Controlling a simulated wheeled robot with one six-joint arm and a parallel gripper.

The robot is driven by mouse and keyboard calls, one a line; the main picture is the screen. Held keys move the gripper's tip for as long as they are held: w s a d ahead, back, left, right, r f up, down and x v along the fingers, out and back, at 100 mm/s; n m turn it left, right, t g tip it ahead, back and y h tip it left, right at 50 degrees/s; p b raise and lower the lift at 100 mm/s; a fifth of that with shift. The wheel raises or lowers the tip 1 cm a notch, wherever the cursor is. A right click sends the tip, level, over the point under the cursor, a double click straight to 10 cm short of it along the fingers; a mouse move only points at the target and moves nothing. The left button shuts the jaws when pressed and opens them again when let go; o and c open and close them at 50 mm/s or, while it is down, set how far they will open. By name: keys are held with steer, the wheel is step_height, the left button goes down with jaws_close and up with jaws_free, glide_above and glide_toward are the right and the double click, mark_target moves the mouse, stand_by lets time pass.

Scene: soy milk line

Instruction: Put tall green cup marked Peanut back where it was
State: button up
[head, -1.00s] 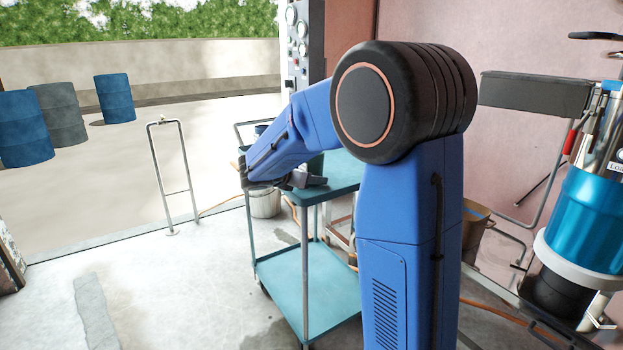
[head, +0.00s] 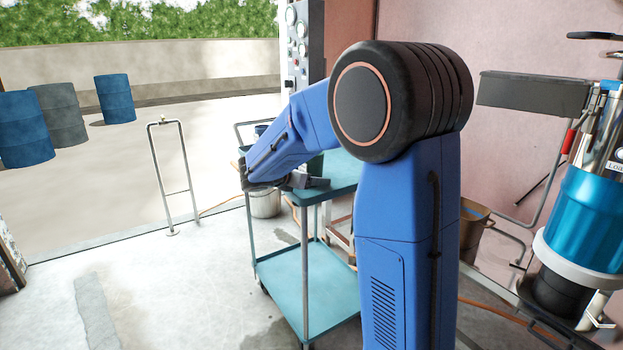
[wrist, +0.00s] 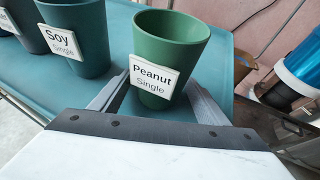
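The tall green cup marked Peanut (wrist: 168,52) stands upright on the teal cart top (wrist: 115,25) in the wrist view. Its white label reads "Peanut Single". My gripper (wrist: 160,97) is open, with one finger on each side of the cup's lower part. A gap shows beside the left finger; I cannot tell if the right finger touches the cup. In the head view my gripper (head: 303,182) is over the cart's upper shelf, and my arm hides most of that shelf.
A darker cup marked Soy (wrist: 75,38) stands to the left of the Peanut cup, with part of another cup beyond it. The cart's lower shelf (head: 305,285) is empty. A blue machine (head: 590,215) stands at the right.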

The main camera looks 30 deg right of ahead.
steer(key=shift+s+f, duration=0.15)
steer(key=shift+f, duration=0.5)
steer(key=shift+r, duration=0.6)
steer(key=v, duration=1.2)
steer(key=s+f+m+g+y, duration=0.1)
steer(key=s+f+m+y, duration=0.2)
steer(key=s+m, duration=0.55)
steer(key=s+f+m+g+y, duration=0.1)
steer(key=s+f+m+y, duration=0.15)
steer(key=s, duration=1.05)
steer(key=s+a+f+m+t+y, duration=0.1)
steer(key=s+a+f+m+y, duration=0.1)
steer(key=s, duration=0.5)
steer(key=s+a+f+m+y, duration=0.3)
steer(key=s+a+m+y, duration=0.2)
steer(key=m, duration=0.4)
steer(key=shift+s+a+f+t, duration=0.15)
steer(key=shift+s+a+t, duration=0.35)
steer(key=shift+s, duration=0.45)
